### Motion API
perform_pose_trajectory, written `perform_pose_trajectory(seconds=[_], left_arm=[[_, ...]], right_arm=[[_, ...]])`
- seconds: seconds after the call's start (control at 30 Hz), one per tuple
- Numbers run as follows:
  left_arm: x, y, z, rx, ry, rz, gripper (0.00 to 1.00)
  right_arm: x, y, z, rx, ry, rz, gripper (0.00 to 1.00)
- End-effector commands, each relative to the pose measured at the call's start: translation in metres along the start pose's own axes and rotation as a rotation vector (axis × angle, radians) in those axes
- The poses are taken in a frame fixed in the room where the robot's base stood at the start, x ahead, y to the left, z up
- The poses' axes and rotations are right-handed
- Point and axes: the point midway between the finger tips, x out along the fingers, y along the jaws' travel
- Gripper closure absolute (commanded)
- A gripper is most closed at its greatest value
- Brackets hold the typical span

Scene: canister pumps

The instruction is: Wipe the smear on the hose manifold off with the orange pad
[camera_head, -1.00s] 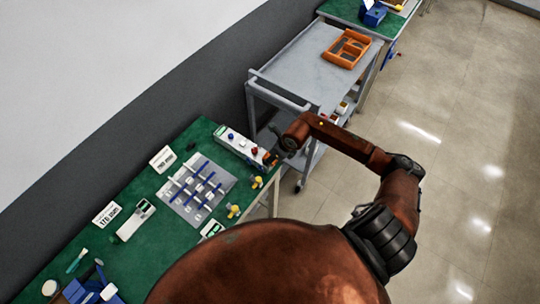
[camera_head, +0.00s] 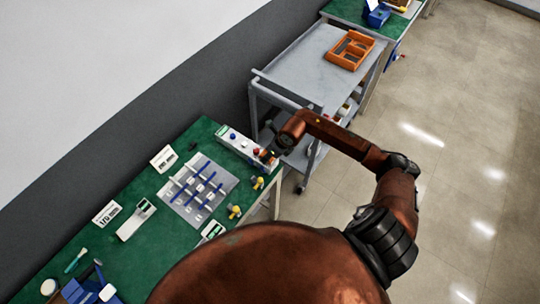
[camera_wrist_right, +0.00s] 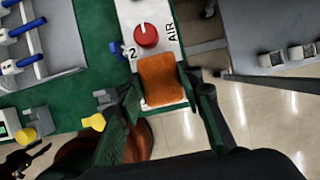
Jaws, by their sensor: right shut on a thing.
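The white box with a red knob, a blue knob and an "AIR" label looks like the hose manifold (camera_head: 238,142); it lies at the far right end of the green bench. Its end shows in the right wrist view (camera_wrist_right: 167,121). The orange pad (camera_wrist_right: 160,80) is between the fingers of my right gripper (camera_wrist_right: 163,92), which is shut on it. The pad is over the end of the box, beside the red knob; I cannot tell whether it touches. In the head view my right gripper (camera_head: 268,156) is at that same end. I cannot make out a smear. My left gripper is out of view.
A grey plate with blue-and-white fittings (camera_head: 188,205) lies left of the box. Yellow-topped fittings (camera_head: 235,211) stand near the bench's front edge. A grey cart (camera_head: 300,68) with an orange tray (camera_head: 350,50) stands beyond the bench. White label cards (camera_head: 163,159) stand at the back.

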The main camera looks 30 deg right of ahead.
Motion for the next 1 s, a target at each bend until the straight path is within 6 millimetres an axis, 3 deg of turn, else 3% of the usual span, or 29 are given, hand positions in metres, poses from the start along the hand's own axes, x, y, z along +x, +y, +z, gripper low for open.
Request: perform_pose_trajectory(seconds=[0.27,1.0], left_arm=[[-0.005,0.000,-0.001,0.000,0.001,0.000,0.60],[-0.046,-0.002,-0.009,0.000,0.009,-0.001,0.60]], right_arm=[[-0.006,0.000,0.003,0.000,-0.001,0.000,0.85],[-0.072,0.000,0.030,-0.001,-0.002,-0.001,0.85]])
